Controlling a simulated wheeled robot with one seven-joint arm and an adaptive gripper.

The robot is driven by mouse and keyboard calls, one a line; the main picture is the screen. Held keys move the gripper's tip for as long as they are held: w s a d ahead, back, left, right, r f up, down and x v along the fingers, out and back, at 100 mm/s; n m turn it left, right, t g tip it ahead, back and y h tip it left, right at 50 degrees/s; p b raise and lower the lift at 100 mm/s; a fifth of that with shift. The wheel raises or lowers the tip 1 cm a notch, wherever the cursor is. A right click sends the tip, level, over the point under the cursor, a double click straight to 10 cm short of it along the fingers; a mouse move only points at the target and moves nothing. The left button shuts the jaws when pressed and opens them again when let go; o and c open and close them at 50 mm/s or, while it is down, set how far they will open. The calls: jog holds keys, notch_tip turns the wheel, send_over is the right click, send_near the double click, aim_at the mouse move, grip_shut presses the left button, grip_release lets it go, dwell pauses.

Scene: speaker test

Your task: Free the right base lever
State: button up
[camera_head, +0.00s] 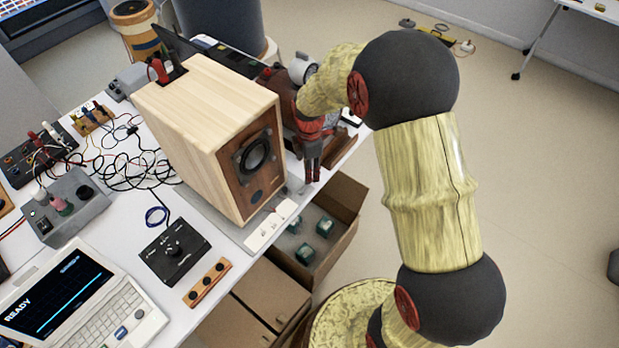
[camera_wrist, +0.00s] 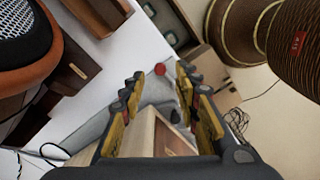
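The wooden speaker (camera_head: 215,130) stands upright on a grey base on the white table, its dark driver facing right. In the wrist view a pale wooden corner of it (camera_wrist: 138,135) shows low between the fingers. A red round knob (camera_wrist: 160,69), which looks like the end of the right base lever, shows beyond the fingertips by the grey base (camera_wrist: 150,92). I cannot make out the lever's arm or its position. My gripper (camera_head: 312,172) points down beside the speaker's right side. In the wrist view its fingers (camera_wrist: 160,98) are apart, with nothing visibly held.
An open cardboard box (camera_head: 340,195) with green-topped items is below the table edge. A white marked panel (camera_head: 272,226) lies before the speaker. A black control box (camera_head: 174,252), laptop (camera_head: 85,300) and tangled cables (camera_head: 125,165) crowd the left.

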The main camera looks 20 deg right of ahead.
aim_at(305, 186)
notch_tip(305, 186, down, 4)
jog(key=shift+r+b, duration=0.1)
jog(key=shift+b, duration=0.45)
jog(key=shift+c, duration=0.9)
grip_shut()
